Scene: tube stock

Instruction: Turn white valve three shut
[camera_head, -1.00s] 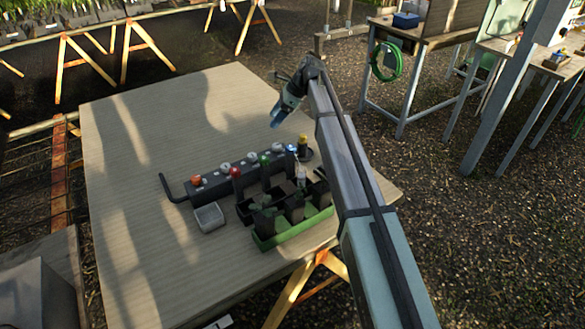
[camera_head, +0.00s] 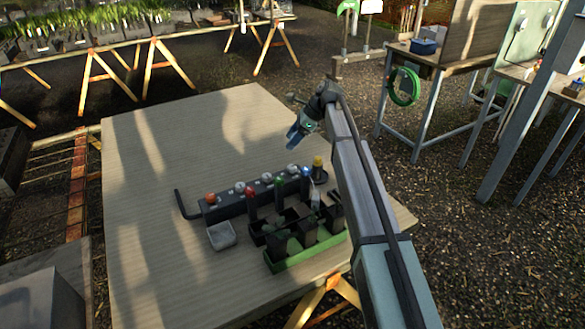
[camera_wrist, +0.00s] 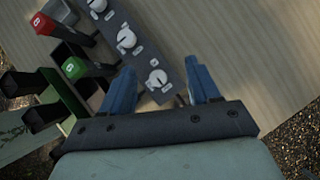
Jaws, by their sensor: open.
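A dark manifold bar (camera_head: 228,207) lies on the table with three white valves in a row: a left one (camera_head: 240,187), a middle one (camera_head: 267,178) and a right one (camera_head: 293,170). In the wrist view they run from the top (camera_wrist: 97,5) through the middle (camera_wrist: 126,38) to the lowest (camera_wrist: 157,78). Their number labels are too small to read surely. My gripper (camera_head: 294,139) is open and empty above the table. In the wrist view the lowest valve shows between its blue fingers (camera_wrist: 160,82), apparently below them and untouched.
An orange knob (camera_head: 210,198) and a yellow-topped part (camera_head: 318,161) are at the bar's ends. Red (camera_head: 249,192) and green (camera_head: 279,181) tags, dark pots and a green tray (camera_head: 278,264) stand in front. A grey dish (camera_head: 222,237) is at left. The table behind is clear.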

